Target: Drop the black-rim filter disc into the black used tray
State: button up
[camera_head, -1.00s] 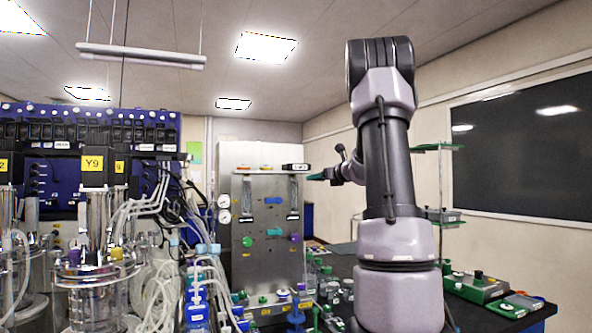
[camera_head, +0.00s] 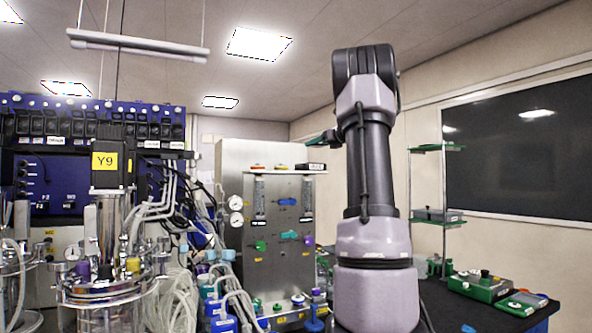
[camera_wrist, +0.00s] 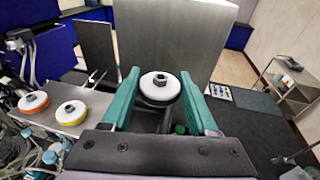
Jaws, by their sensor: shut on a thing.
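My gripper (camera_wrist: 160,76) has teal fingers and is shut on the black-rim filter disc (camera_wrist: 160,86), a white disc with a dark rim and a dark hub on top. The disc sits level between the fingers in the wrist view. In the head view, the teal fingertips of my gripper (camera_head: 322,139) are above the right end of the metal cabinet's top; the disc cannot be made out there.
An orange-rim disc (camera_wrist: 33,101) and a yellow-rim disc (camera_wrist: 71,112) rest on the metal cabinet's top. The metal cabinet (camera_head: 275,215) has valves on its front. Glass bioreactor gear and tubing (camera_head: 110,270) crowd the left. A green-shelved rack (camera_head: 436,215) stands right of my arm.

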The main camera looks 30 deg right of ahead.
jog(key=shift+w+a+f, duration=0.1)
jog(key=shift+w+a, duration=0.15)
jog(key=shift+w+a+f, duration=0.1)
jog(key=shift+f, duration=2.85)
jog(key=o, duration=1.4)
jog(key=v, duration=1)
jog(key=shift+s, duration=0.35)
